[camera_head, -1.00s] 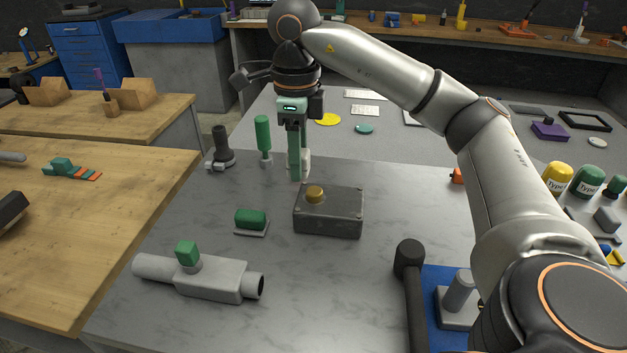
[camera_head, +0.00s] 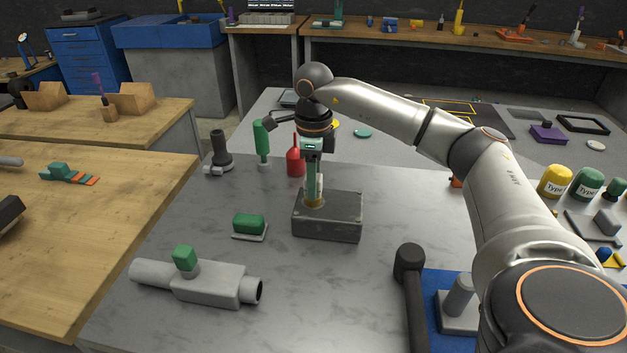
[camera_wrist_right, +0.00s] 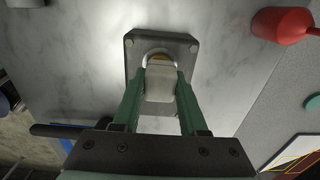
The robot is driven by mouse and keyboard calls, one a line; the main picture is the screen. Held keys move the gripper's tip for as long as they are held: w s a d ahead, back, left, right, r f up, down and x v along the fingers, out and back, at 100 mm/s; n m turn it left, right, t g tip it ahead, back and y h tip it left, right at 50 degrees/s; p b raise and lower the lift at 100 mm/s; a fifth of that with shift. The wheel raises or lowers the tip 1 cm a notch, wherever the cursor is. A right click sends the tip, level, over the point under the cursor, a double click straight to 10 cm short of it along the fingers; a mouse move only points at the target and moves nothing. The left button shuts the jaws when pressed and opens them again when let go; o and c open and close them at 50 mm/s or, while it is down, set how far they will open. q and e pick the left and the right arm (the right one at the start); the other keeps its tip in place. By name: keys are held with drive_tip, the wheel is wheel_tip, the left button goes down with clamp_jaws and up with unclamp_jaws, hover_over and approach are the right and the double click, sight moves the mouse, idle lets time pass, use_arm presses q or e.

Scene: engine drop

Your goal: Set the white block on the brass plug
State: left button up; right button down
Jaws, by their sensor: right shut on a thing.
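The white block (camera_wrist_right: 160,84) is between the fingers of my right gripper (camera_wrist_right: 158,82), which is shut on it. In the head view my right gripper (camera_head: 314,190) points straight down at the top of a dark grey box (camera_head: 332,227). The brass plug (camera_head: 313,204) is on the left part of that box top, right at the fingertips. In the right wrist view a little brass (camera_wrist_right: 159,57) shows just beyond the block, which hides most of the plug. I cannot tell whether block and plug touch. My left gripper is not in view.
A red bottle (camera_head: 295,163) and a green-handled tool (camera_head: 262,145) stand behind the box. A green block on a plate (camera_head: 249,226) lies to its left, a grey pipe fitting (camera_head: 205,282) front left. A dark hammer (camera_head: 410,285) lies front right. Marble tabletop between them is clear.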

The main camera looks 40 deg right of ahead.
drive_tip(key=shift+f, duration=0.15)
drive_tip(key=shift+c, duration=2.2)
unclamp_jaws()
wheel_tip(320, 180, up, 12)
drive_tip(key=p, duration=0.1)
drive_tip(key=shift+r+p, duration=0.2)
drive_tip(key=shift+p, duration=0.1)
